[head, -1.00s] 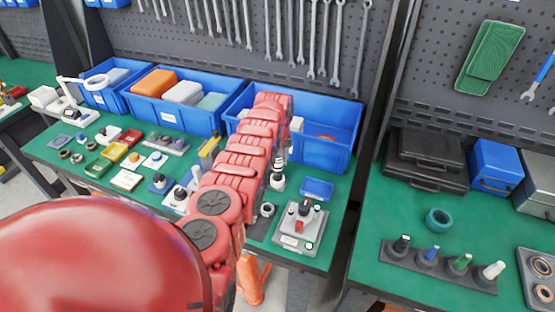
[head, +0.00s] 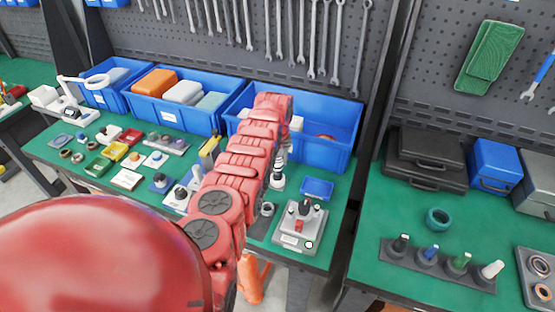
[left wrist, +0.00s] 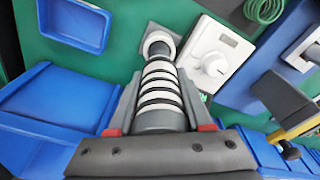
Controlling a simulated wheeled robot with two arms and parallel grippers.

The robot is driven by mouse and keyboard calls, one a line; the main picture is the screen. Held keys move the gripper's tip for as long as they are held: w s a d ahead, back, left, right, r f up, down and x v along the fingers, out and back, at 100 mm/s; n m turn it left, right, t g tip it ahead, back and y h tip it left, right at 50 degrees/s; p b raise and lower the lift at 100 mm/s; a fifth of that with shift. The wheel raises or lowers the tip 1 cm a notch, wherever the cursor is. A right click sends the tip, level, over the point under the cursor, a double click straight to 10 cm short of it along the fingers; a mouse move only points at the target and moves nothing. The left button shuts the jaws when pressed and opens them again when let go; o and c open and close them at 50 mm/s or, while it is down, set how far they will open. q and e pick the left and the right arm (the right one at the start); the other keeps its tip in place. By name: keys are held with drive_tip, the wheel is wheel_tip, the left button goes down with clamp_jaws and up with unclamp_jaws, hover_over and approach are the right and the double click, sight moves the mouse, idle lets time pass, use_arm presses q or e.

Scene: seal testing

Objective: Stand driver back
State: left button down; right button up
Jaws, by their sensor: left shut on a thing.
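A ribbed driver (left wrist: 162,88), grey with white rings, sits between the fingers of my left gripper (left wrist: 160,80) in the left wrist view. The gripper is shut on it. The driver's narrower far end points at the green bench mat; I cannot tell whether it touches. In the head view the black and white driver (head: 278,178) shows just right of my red left arm, which hides most of the gripper. My right gripper is not in view.
Blue bins (head: 325,145) stand behind the driver. A small blue tray (head: 317,188) and a grey test fixture (head: 299,232) lie to its right. Several small parts fill the bench's left. The right bench holds a rack (head: 440,268) of coloured-tipped tools and a teal ring (head: 437,218).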

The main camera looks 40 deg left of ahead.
use_arm(q)
drive_tip(key=shift+f, duration=0.2)
drive_tip(key=shift+f+b, duration=0.15)
drive_tip(key=shift+b, duration=0.2)
drive_tip(key=shift+c, duration=1.2)
unclamp_jaws()
drive_tip(key=shift+r+p, duration=1.2)
drive_tip(key=shift+r, duration=0.15)
drive_tip(key=shift+r+p, duration=0.85)
drive_tip(key=shift+r, duration=0.35)
drive_tip(key=shift+f, duration=0.1)
